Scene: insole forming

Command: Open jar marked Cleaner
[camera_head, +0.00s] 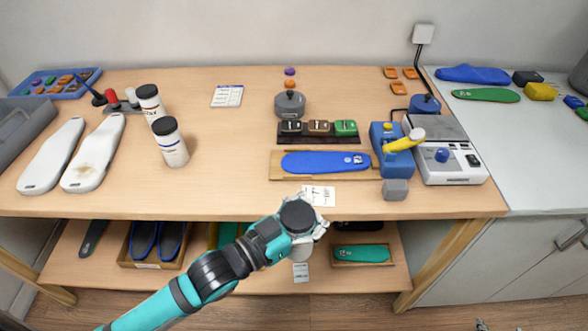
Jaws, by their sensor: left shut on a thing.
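My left gripper (306,232) is shut on a white jar (303,249) with a black lid (298,216). It holds the jar upright in front of the table's front edge, seen from above. The fingers hide much of the jar, and I cannot read a Cleaner mark on it. Two other white jars with black lids stand on the table at the left, a rear one (152,107) and a front one (171,149). Their lids are on, and their labels are too small to read. A small grey tip at the bottom right edge may be my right gripper (482,325).
The wooden table (220,190) has free room at its middle left. White foot forms (52,158) lie at the left. A blue insole (325,162) on a board, a blue device (389,140) and a scale-like machine (452,165) stand at the right. A lower shelf (215,280) holds boxes.

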